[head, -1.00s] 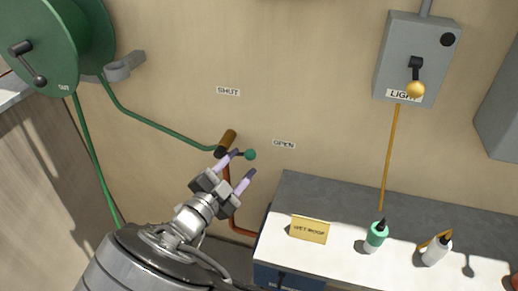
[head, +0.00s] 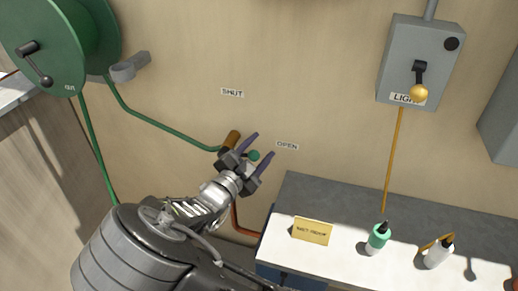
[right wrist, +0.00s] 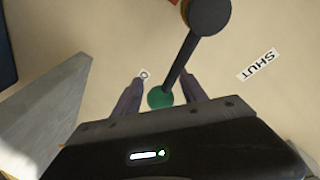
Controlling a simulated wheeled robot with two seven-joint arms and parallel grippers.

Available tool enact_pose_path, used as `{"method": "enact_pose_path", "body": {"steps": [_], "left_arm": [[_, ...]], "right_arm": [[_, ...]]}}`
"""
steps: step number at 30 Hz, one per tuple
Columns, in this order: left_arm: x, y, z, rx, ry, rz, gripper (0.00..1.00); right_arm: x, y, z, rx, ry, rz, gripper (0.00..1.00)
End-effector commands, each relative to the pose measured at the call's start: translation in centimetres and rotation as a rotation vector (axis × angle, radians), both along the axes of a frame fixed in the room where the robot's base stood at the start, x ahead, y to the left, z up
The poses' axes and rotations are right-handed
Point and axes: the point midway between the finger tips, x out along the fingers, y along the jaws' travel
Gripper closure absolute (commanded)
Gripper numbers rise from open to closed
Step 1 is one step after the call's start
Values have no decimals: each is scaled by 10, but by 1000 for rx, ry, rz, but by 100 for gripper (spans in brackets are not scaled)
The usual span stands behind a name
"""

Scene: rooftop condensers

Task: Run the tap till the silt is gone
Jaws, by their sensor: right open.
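The tap (head: 231,140) on the wall has a brown body and a dark lever (right wrist: 180,65) with a green knob (head: 254,155). The lever points to the right, toward the OPEN label (head: 287,146); the SHUT label (head: 232,92) is above. My right gripper (head: 265,145) is open, its two fingers on either side of the knob. In the right wrist view the green knob (right wrist: 160,97) sits between the fingers, with no clear contact. A green hose (head: 165,132) runs from the tap to a reel (head: 50,40). No water or silt is visible. My left gripper is not in view.
A grey light box (head: 420,60) with a lever hangs at upper right. The wall around the labels is clear.

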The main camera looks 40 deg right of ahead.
Motion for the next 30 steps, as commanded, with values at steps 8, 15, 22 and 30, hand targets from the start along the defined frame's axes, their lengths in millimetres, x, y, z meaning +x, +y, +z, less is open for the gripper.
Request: {"method": "enact_pose_path", "body": {"steps": [8,15,22,30], "left_arm": [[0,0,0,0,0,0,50],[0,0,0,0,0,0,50],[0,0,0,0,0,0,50],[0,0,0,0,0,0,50]], "right_arm": [[0,0,0,0,0,0,63],[0,0,0,0,0,0,83],[0,0,0,0,1,0,100],[0,0,0,0,1,0,100]]}}
